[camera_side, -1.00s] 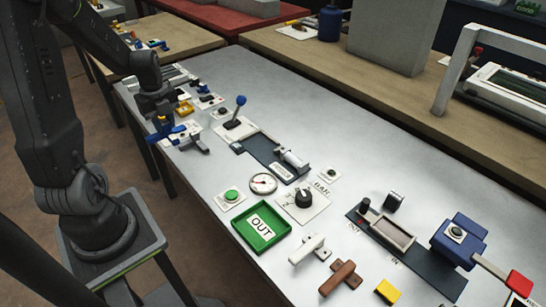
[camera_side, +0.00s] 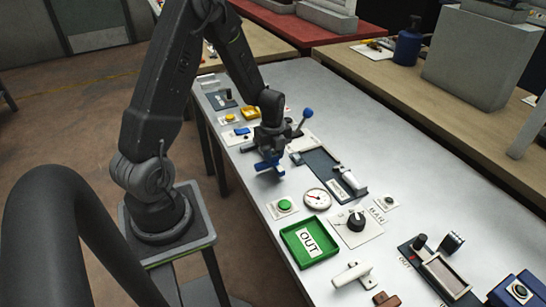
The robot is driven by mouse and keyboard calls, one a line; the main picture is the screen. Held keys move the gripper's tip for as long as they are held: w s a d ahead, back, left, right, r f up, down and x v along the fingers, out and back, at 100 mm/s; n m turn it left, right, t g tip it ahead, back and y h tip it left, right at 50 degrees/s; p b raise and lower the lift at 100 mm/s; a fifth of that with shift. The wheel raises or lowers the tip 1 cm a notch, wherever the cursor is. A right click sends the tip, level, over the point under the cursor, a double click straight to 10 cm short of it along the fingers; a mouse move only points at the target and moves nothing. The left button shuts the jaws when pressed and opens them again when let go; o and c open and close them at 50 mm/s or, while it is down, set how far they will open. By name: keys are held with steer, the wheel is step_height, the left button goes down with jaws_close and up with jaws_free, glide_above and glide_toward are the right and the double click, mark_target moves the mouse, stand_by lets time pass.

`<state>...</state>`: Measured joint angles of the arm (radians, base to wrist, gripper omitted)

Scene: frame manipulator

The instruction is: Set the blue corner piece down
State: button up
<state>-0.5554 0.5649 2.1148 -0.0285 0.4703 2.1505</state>
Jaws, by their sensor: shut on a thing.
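My gripper (camera_side: 269,152) points down over the left part of the grey table (camera_side: 392,165), between the table's near edge and the dark slide fixture. It is shut on the blue corner piece (camera_side: 269,164), which shows below the fingers. I cannot tell whether the piece touches the table or hangs just above it. Part of the piece is hidden by the fingers. Another small blue part (camera_side: 241,131) lies on a white plate to the left.
A blue-knobbed lever (camera_side: 305,116) stands just behind my gripper. The dark slide fixture (camera_side: 322,165) is to its right. A green button (camera_side: 285,204), a round gauge (camera_side: 317,199) and a green OUT tray (camera_side: 310,241) lie nearer. Bare table is open at the right.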

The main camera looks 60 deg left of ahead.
mark_target(273, 152)
steer(key=shift+f, duration=0.75)
steer(key=shift+f, duration=0.15)
steer(key=o, duration=0.9)
steer(key=shift+o, duration=0.2)
step_height(273, 152, up, 12)
steer(key=s+d+r+n+t+y, duration=0.1)
steer(key=s+d+r+n+t, duration=0.25)
steer(key=d+r+n, duration=0.6)
steer(key=s+d+r+n+t, duration=0.2)
steer(key=s+d+r+n, duration=0.4)
steer(key=s+d+n, duration=0.2)
steer(key=shift+s+d+r+h, duration=0.25)
steer(key=shift+s+d+h, duration=0.15)
steer(key=shift+s+d, duration=0.6)
